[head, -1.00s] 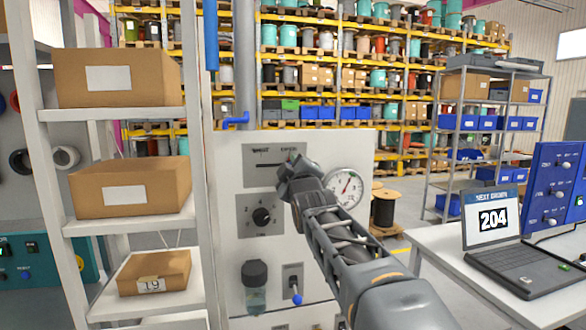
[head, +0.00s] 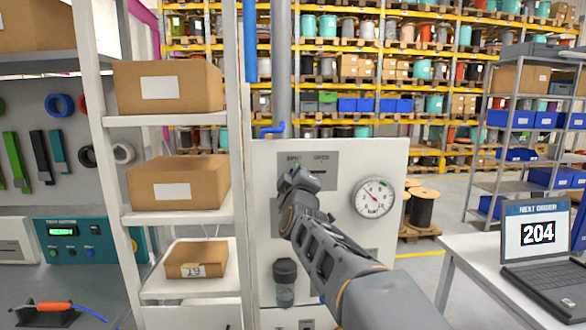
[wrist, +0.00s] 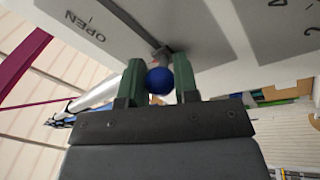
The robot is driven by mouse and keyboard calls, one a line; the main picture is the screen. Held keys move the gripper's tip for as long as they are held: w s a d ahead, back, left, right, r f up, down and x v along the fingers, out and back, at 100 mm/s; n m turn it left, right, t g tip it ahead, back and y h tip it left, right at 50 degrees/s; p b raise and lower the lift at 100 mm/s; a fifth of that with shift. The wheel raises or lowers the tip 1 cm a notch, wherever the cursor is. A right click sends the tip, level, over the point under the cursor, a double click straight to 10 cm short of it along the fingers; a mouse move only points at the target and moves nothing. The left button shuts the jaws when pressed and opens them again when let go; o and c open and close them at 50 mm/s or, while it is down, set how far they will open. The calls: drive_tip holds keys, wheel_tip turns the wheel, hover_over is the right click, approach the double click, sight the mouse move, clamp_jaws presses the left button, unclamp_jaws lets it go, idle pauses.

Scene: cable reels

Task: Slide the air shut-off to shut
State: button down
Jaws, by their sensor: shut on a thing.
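The air shut-off slide plate (head: 325,165) is a grey plate at the top of the white panel, with a lettered label at each end. My gripper (head: 299,178) is in front of the plate's left half and hides the knob there. In the wrist view, a round blue knob (wrist: 159,80) sits between the two green fingers of my gripper (wrist: 158,84), which are shut on it. A dark slot (wrist: 130,22) runs past the knob's stem. The word OPEN (wrist: 85,26) lies to the left in that view, apart from the knob.
A round gauge (head: 374,197) is right of my gripper, its needle pointing up-left. A dark-capped bowl (head: 285,272) hangs lower on the panel. A shelf with cardboard boxes (head: 178,183) stands close on the left. A table with a laptop (head: 537,235) is at right.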

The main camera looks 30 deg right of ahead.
drive_tip(key=c, duration=0.9)
unclamp_jaws()
drive_tip(key=shift+a, duration=0.15)
drive_tip(key=shift+o, duration=0.2)
drive_tip(key=b+v, duration=0.1)
drive_tip(key=v, duration=1.2)
drive_tip(key=shift+s+b, duration=0.35)
drive_tip(key=shift+s, duration=0.05)
drive_tip(key=shift+a, duration=0.1)
